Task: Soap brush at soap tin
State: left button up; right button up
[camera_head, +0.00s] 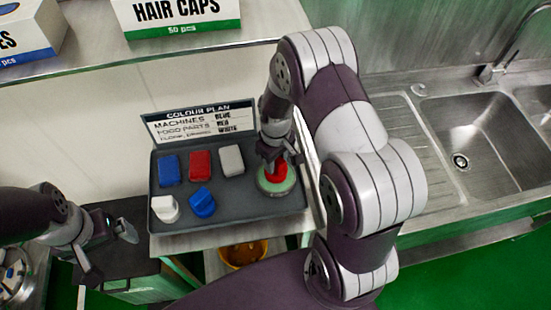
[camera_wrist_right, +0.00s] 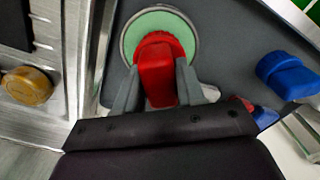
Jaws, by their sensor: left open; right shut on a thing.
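The soap tin (camera_head: 264,184) is a round metal tin with pale green soap at the right end of the dark tray. It also shows in the right wrist view (camera_wrist_right: 130,40). A red brush (camera_head: 278,172) is over the tin, and my right gripper (camera_head: 275,160) is shut on it. In the right wrist view the red brush (camera_wrist_right: 158,70) sits between both fingers, its round end overlapping the green soap; whether it presses on the soap I cannot tell. My left gripper (camera_head: 112,255) is open and empty, left of the tray.
The dark tray (camera_head: 240,205) also holds blue, red and white blocks in a back row, and a white brush (camera_head: 165,208) and blue brush (camera_head: 202,202) in front. A colour plan sign (camera_head: 203,122) stands behind. A sink (camera_head: 475,130) is at right, an orange-yellow bucket (camera_head: 243,254) below.

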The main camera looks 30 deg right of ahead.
jog(key=shift+f+b, duration=0.4)
jog(key=shift+f, duration=0.1)
dwell(0.8)
dwell(0.9)
notch_tip(320, 180, up, 7)
jog(key=p, duration=0.6)
jog(key=shift+p, duration=0.3)
